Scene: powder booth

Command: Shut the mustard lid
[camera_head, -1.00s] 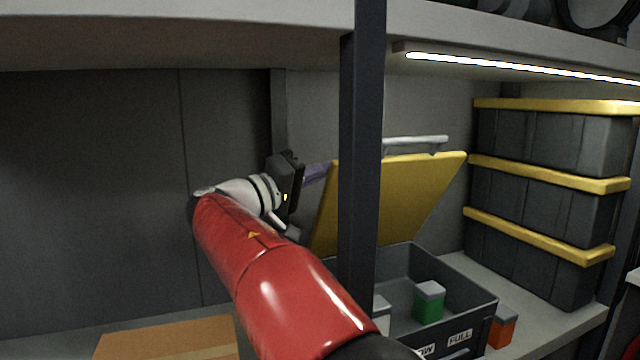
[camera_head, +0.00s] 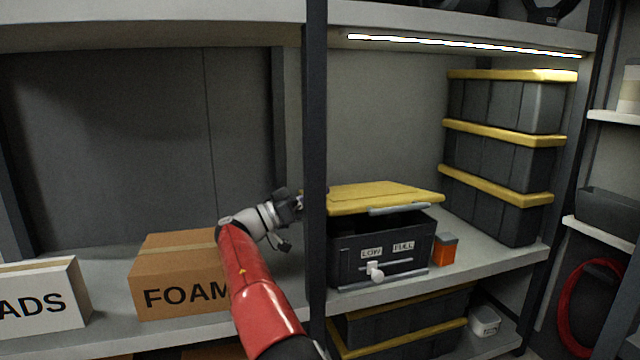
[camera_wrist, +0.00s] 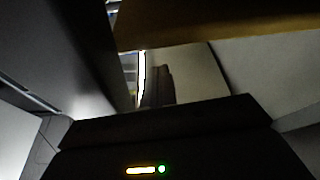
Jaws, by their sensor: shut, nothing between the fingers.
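The mustard lid (camera_head: 375,195) is tipped far down over the dark grey box (camera_head: 345,262), close to level. A gap shows between its front edge and the box rim, so it is not flush. A pale bar handle (camera_head: 398,209) runs along its front edge. My gripper (camera_head: 299,200) is at the lid's left side, partly hidden by the dark post; its fingers are shut and empty. I cannot tell whether it touches the lid. In the wrist view, a mustard-brown surface (camera_wrist: 220,22), likely the lid, crosses the top. The box's contents are hidden.
A dark upright post (camera_head: 315,150) stands between my arm and the box. An orange block (camera_head: 445,250) sits right of the box. Stacked lidded bins (camera_head: 500,160) stand behind at right. A FOAM carton (camera_head: 180,275) is at left. A lit shelf (camera_head: 200,30) hangs above.

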